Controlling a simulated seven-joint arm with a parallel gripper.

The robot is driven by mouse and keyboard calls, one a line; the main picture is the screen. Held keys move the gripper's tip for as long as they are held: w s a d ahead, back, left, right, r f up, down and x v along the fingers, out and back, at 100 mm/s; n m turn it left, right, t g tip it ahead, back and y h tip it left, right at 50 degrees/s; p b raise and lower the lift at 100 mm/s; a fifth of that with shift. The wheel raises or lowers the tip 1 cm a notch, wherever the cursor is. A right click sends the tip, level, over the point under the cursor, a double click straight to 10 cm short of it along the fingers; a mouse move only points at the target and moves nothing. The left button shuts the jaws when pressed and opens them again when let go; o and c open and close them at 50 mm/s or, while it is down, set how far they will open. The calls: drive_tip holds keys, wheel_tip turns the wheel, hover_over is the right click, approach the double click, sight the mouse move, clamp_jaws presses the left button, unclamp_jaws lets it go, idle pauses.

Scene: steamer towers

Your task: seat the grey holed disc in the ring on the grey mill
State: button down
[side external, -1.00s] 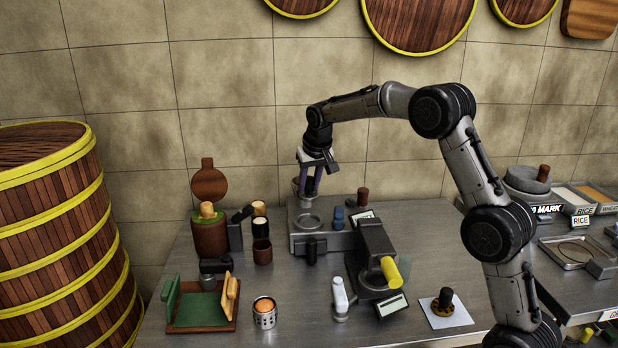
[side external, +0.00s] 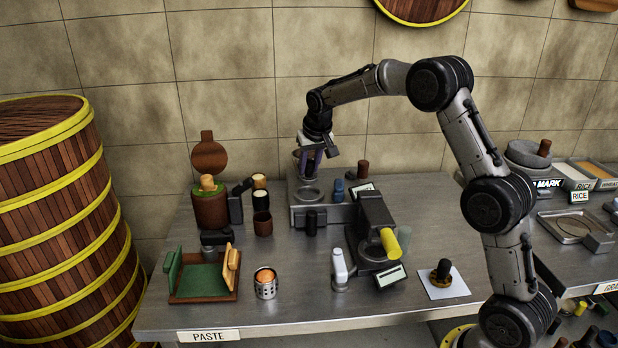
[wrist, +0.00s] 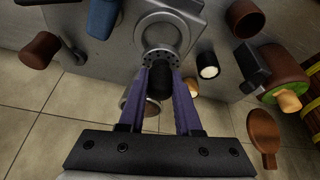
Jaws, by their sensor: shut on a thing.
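The grey mill (side external: 335,215) stands at the back of the steel table, with a pale metal ring (side external: 309,194) on its top left. My gripper (side external: 310,174) points down just above and behind this ring. In the wrist view, my gripper (wrist: 161,70) has its purple fingers shut on the grey holed disc (wrist: 160,58), which shows its small holes between the fingertips. The disc overlaps the edge of the ring (wrist: 178,24) in that view. I cannot tell whether they touch. A dark cylindrical part (wrist: 161,84) shows between the fingers.
A blue knobbed piece (side external: 338,190) stands on the mill right of the ring. A brown pot (side external: 211,211) with a raised lid and dark cups (side external: 262,224) stand to the left. A black machine with a yellow handle (side external: 390,242) is in front right.

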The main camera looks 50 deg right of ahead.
sight(310, 176)
drive_tip(key=shift+f, duration=0.2)
drive_tip(key=shift+f, duration=1.5)
drive_tip(key=shift+f, duration=1.05)
idle(1.2)
drive_tip(key=c, duration=0.5)
unclamp_jaws()
drive_tip(key=shift+r, duration=0.1)
drive_tip(key=v, duration=1.3)
drive_tip(key=shift+s+a+r, duration=0.1)
drive_tip(key=shift+s+r, duration=0.1)
